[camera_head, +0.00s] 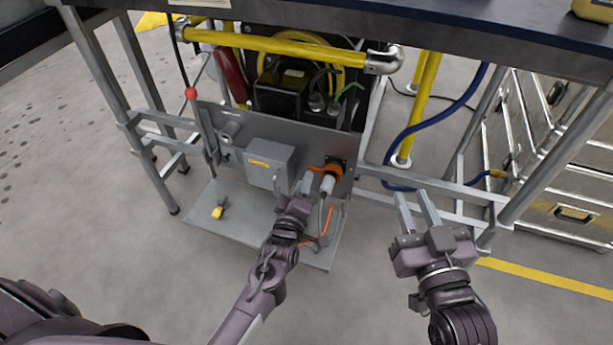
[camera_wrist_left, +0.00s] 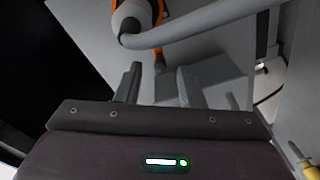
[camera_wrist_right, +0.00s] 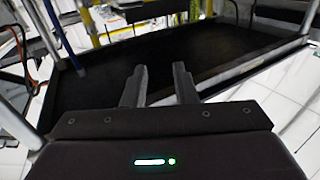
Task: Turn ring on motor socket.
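The motor socket (camera_head: 338,162) is a dark fitting on the grey panel, with an orange ring (camera_head: 325,171) on it. A pale grey plug (camera_head: 327,185) sits at the ring, and its cable hangs down. In the left wrist view, the plug (camera_wrist_left: 130,18) and part of the orange ring (camera_wrist_left: 158,12) show at the top, beyond the fingers. My left gripper (camera_head: 302,186) is just left of the plug; its fingers are apart with nothing seen between them (camera_wrist_left: 160,85). My right gripper (camera_head: 416,207) is open and empty, right of the panel (camera_wrist_right: 160,85).
A grey box (camera_head: 268,164) with a yellow label is left of the socket. A lever with a red knob (camera_head: 191,93) stands at the panel's left edge. A blue hose (camera_head: 432,125) and frame bars are near my right gripper. A yellow-handled item (camera_head: 218,211) lies on the lower plate.

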